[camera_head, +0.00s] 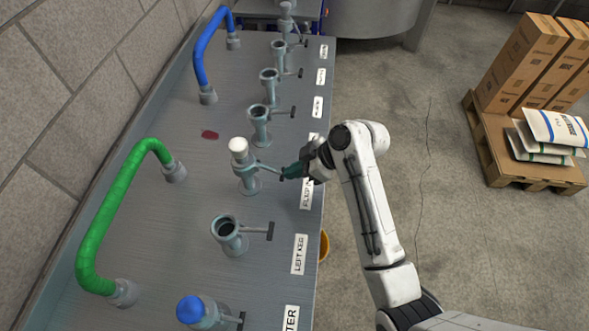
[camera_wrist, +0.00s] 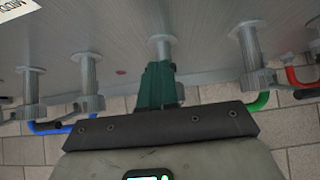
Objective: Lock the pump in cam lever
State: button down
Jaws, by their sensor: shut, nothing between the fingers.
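The coupling with a white-topped plug (camera_head: 240,158) stands upright in the middle of the bench. Its label (camera_head: 306,190) is partly hidden by my gripper and seems to read PUMP IN. Its cam lever (camera_head: 265,169) sticks out to the right, towards my gripper. My gripper (camera_head: 288,173) has dark green fingers, shut and empty, at the lever's outer end. I cannot tell whether they touch it. In the wrist view the shut fingers (camera_wrist: 158,82) point at a grey coupling (camera_wrist: 162,42) and hide its lower part.
An open LEFT KEG coupling (camera_head: 229,236) stands nearer, and a blue-capped one (camera_head: 195,311) nearer still. Several open couplings with levers line the far side. A green hose (camera_head: 108,205) and a blue hose (camera_head: 203,50) arch on the left. A loaded pallet (camera_head: 520,178) stands right.

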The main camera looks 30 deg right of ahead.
jog(key=shift+f, duration=0.2)
notch_tip(320, 180, down, 2)
jog(key=t+y+b, duration=0.1)
jog(key=b, duration=0.2)
jog(key=shift+y+b, duration=0.3)
jog(key=shift+b, duration=0.05)
jog(key=b, duration=0.1)
jog(key=f+t+y+b, duration=0.1)
jog(key=b, duration=0.1)
jog(key=shift+w+a+f, duration=0.2)
jog(key=shift+a+f, duration=0.05)
jog(key=shift+f, duration=0.05)
jog(key=y+b, duration=0.1)
jog(key=b, duration=0.1)
jog(key=a+f+t+y+b, duration=0.1)
jog(key=b, duration=0.1)
jog(key=shift+w+f+b, duration=0.15)
jog(key=shift+w+b, duration=0.15)
jog(key=shift+b, duration=0.1)
jog(key=shift+w+a+f+t+b, duration=0.2)
jog(key=shift+t+b, duration=0.1)
jog(key=shift+b, duration=0.4)
jog(key=shift+a, duration=0.1)
